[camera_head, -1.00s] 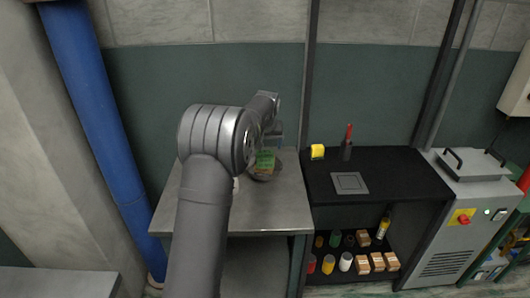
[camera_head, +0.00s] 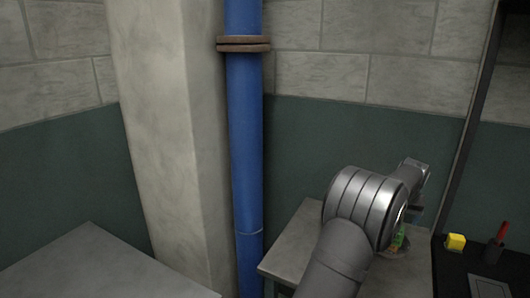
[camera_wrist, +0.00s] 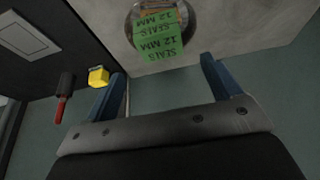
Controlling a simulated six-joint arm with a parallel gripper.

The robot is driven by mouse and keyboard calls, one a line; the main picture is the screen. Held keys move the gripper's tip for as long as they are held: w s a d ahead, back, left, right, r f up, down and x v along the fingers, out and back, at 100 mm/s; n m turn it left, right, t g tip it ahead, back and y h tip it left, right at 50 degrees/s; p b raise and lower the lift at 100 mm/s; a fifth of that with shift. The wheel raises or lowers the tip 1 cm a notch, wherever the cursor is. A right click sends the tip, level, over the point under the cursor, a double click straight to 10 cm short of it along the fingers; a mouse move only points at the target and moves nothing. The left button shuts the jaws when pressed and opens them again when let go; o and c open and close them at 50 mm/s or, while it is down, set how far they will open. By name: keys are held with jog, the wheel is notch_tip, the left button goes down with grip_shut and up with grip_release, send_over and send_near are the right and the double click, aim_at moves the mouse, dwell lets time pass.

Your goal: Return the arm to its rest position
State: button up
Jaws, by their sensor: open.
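My gripper (camera_wrist: 162,70) is open in the wrist view, its two blue-grey fingers apart with nothing between them. Beyond the fingertips, green packets (camera_wrist: 158,44) printed "SEALS 12 MM" lie in a round metal bowl (camera_wrist: 131,30) on the grey table. In the head view my arm reaches over the grey metal table (camera_head: 297,243). The green packets (camera_head: 398,238) show just behind my arm there, and the bowl is mostly hidden. The gripper's fingers cannot be made out in the head view.
A black bench (camera_head: 452,270) on the right holds a yellow item (camera_head: 455,241), a red-handled tool (camera_head: 501,233) and a flat grey plate (camera_head: 488,285). A blue pipe (camera_head: 246,150) and a concrete pillar (camera_head: 170,130) stand left of the table. Another grey surface (camera_head: 90,265) lies lower left.

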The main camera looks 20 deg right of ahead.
jog(key=x, duration=0.9)
jog(key=shift+f, duration=0.2)
jog(key=shift+r, duration=1.8)
